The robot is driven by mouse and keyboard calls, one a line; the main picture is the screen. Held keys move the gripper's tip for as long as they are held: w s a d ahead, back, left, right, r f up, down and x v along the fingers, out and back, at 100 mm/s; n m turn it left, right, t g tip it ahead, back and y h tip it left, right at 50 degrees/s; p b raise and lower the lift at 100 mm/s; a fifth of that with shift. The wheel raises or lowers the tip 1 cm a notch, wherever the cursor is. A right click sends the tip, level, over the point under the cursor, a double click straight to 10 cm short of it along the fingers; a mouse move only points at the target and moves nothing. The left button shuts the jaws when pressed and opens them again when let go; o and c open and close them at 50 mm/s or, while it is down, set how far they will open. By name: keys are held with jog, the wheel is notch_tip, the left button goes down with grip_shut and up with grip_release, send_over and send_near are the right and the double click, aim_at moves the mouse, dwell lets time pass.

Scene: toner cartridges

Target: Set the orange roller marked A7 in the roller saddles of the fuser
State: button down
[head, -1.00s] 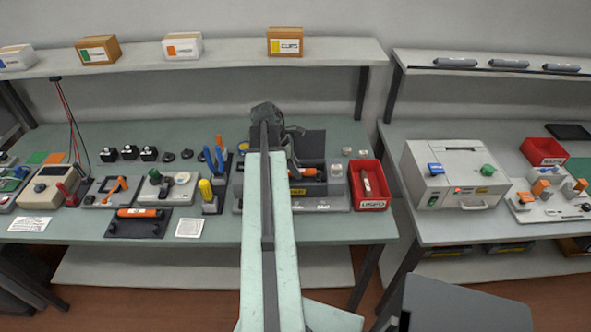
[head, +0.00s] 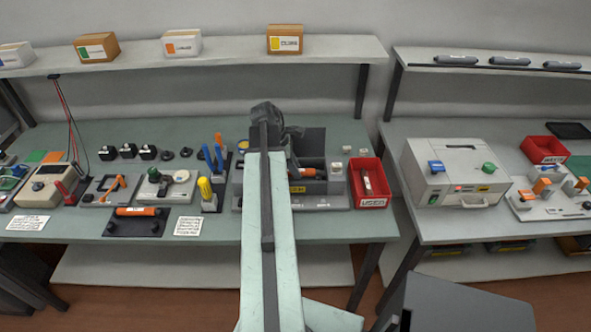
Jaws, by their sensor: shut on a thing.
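The fuser (head: 337,199) is a dark grey unit with an open bed and a tall back panel, at the middle of the long bench. My arm covers its left part. My gripper (head: 290,146) is over the fuser, its fingertips mostly hidden behind my arm. It is shut on an orange roller (head: 291,165), of which only a bit shows beside the arm, looking tilted. The roller's marking and its contact with the saddles cannot be made out. Another orange roller (head: 136,211) lies on a black stand (head: 133,228) at the left front.
A red bin (head: 369,203) stands close to the right of the fuser. Blue and yellow-handled tools (head: 206,188) stand in a holder to its left. A shelf (head: 200,62) with boxes runs above the bench. A printer-like grey machine (head: 456,172) is on the right bench.

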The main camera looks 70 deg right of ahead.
jog(key=shift+f+b, duration=0.7)
jog(key=shift+f, duration=0.05)
dwell(0.3)
jog(key=c, duration=1.1)
grip_release()
jog(key=shift+r, duration=0.1)
jog(key=p+v, duration=0.7)
jog(key=v, duration=0.1)
jog(key=shift+s+p, duration=0.1)
jog(key=shift+p, duration=0.2)
